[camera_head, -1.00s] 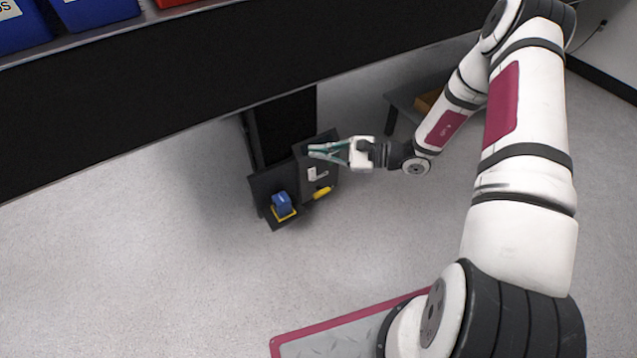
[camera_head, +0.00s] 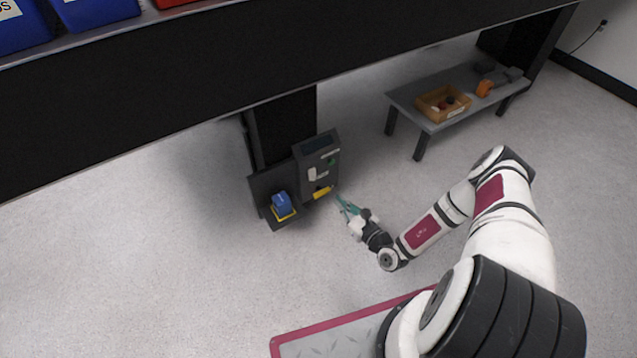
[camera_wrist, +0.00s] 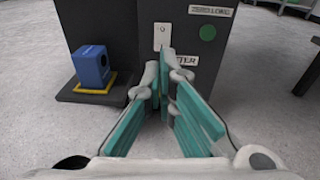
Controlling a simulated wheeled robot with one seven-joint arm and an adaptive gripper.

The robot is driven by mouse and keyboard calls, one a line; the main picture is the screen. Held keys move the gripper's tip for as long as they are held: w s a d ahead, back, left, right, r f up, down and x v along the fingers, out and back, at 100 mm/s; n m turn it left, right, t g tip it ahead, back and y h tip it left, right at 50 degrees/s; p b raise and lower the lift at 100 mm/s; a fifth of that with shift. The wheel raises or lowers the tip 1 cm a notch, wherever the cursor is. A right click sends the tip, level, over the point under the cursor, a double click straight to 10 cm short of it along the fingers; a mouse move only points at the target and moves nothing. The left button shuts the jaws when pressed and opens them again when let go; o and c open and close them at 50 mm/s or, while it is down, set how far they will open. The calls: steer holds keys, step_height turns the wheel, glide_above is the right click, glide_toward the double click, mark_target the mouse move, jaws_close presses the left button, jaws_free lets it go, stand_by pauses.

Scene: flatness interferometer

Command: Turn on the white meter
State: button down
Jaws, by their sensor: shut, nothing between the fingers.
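A dark upright instrument box (camera_head: 306,184) stands on the floor under the bench. Its front bears a small white switch plate (camera_head: 312,174), also in the wrist view (camera_wrist: 162,36). A label partly reading "METER" (camera_wrist: 183,60) sits just below the plate, partly covered by my fingers. A green round button (camera_wrist: 207,33) is to the plate's right. My gripper (camera_head: 341,200) is shut and empty, in front of the box's lower right and apart from it. In the wrist view my teal fingers (camera_wrist: 165,75) point toward the box, tips below the plate.
A blue block-like device (camera_head: 282,203) sits on a yellow-edged base left of the box. A yellow bar (camera_head: 322,193) is low on the box front. A low grey table (camera_head: 430,120) with a wooden tray (camera_head: 425,106) stands right. The bench (camera_head: 200,90) overhangs above.

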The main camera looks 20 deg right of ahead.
mark_target(314, 178)
steer(key=shift+s+f+m+h, duration=0.2)
steer(key=shift+f+m+h, duration=0.05)
steer(key=shift+f, duration=0.25)
steer(key=shift+s+f+m+h, duration=0.2)
steer(key=shift+f+m+h, duration=0.05)
steer(key=shift+f, duration=0.2)
steer(key=b+x, duration=0.6)
steer(key=x, duration=0.7)
steer(key=shift+w, duration=0.2)
steer(key=shift+w+a, duration=0.1)
steer(key=shift+w, duration=0.2)
